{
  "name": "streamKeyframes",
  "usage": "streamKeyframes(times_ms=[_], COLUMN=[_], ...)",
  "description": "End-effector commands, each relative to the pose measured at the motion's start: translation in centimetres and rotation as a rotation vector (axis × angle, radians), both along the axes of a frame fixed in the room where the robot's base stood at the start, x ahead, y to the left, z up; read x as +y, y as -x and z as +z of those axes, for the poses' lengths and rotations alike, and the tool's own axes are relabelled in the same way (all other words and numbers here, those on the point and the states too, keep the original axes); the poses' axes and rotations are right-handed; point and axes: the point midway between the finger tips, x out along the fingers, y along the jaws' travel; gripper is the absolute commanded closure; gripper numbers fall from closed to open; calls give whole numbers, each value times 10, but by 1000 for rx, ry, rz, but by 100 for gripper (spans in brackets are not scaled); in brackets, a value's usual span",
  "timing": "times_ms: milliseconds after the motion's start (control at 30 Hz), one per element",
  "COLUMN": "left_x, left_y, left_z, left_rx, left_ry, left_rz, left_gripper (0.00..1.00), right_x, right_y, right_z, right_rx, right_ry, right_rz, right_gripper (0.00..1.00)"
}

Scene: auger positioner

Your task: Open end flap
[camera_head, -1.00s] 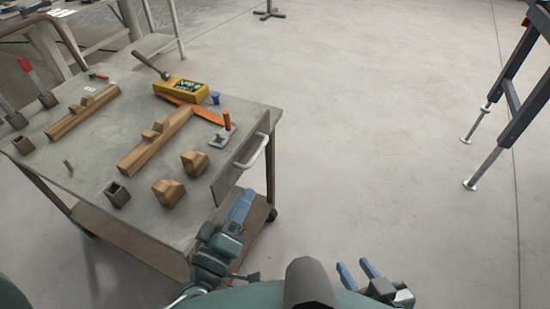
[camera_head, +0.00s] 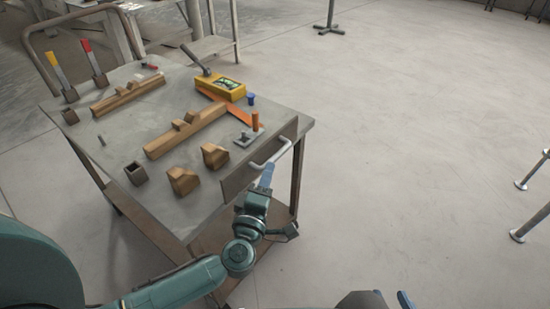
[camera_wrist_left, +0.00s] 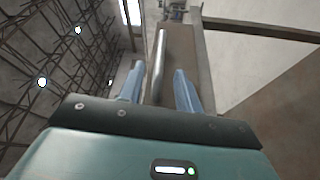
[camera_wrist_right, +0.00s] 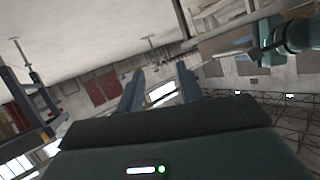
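The end flap (camera_head: 236,183) is a flat grey-brown panel at the right end of the cart, with a pale bar handle (camera_head: 284,147) on it. I cannot tell its exact angle. My left gripper (camera_head: 266,176) is at the handle, just below it in the head view. In the left wrist view its fingers (camera_wrist_left: 158,82) are apart, with the handle bar (camera_wrist_left: 160,58) showing between them and the flap (camera_wrist_left: 190,48) beside it. No finger visibly presses on the bar. My right gripper (camera_wrist_right: 159,82) is open and empty, away from the cart, partly visible at the head view's bottom edge (camera_head: 382,300).
Metal legs (camera_head: 530,225) stand far right.

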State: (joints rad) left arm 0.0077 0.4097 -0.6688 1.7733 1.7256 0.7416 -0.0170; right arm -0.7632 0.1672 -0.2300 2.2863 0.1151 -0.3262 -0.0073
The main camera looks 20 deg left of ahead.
Motion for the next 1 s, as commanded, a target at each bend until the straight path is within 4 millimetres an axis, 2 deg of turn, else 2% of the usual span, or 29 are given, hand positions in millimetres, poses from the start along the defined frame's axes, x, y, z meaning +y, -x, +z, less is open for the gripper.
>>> streamKeyframes(times_ms=[33,200,400,767,1000], left_x=[0,1,2,2,2], left_y=[-12,-43,-63,-67,-67], left_z=[1,3,5,5,5], left_rx=[-4,-3,-2,1,0], left_ry=[-1,-1,-1,0,0], left_rz=[0,-1,-1,-1,-1], left_gripper=[66,66,66,66,85], right_x=[0,-1,-3,-4,-4], right_y=[0,1,0,-1,0], right_z=[-2,-3,0,6,4], right_rx=[0,-6,-23,-38,-32], right_ry=[1,2,6,7,8], right_rz=[0,-1,-6,-6,-5], right_gripper=[64,64,64,64,64])
